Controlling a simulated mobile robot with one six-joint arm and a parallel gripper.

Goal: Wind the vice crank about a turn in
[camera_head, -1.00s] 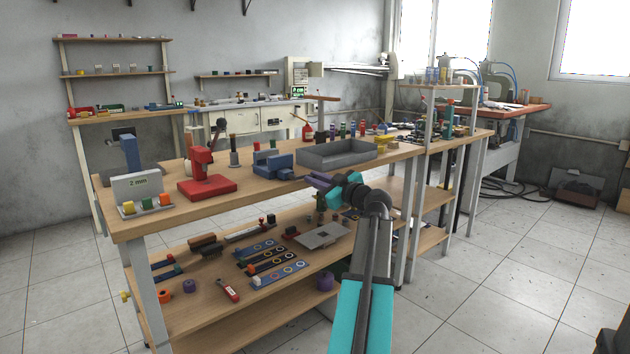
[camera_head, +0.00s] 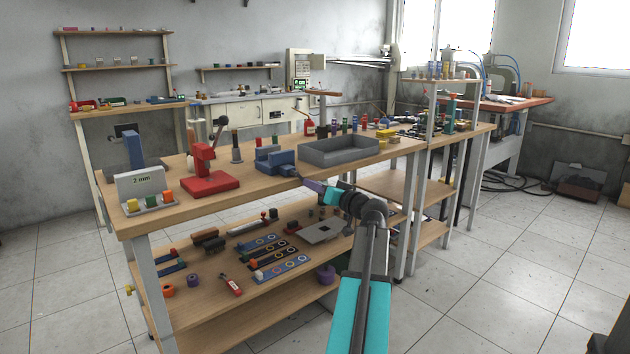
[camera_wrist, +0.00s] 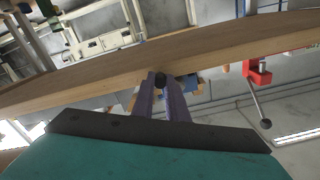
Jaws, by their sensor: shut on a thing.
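The blue vice (camera_head: 277,161) stands at the front edge of the wooden bench, between the red press and the grey tray. My gripper (camera_head: 304,182) is just off that front edge, at the vice's right front. In the wrist view my gripper's two purple fingers (camera_wrist: 162,84) are shut on a small dark knob, the crank handle (camera_wrist: 160,79). The crank's arm is mostly hidden behind the fingers. Part of the blue vice (camera_wrist: 190,84) shows just behind them. In the head view the crank is too small to make out.
The red press (camera_head: 208,178) with its lever stands left of the vice. The grey tray (camera_head: 340,151) is close on the right. The bench's front edge (camera_wrist: 100,79) runs right behind the fingers. A lower shelf (camera_head: 215,305) holds several small parts. The floor in front is clear.

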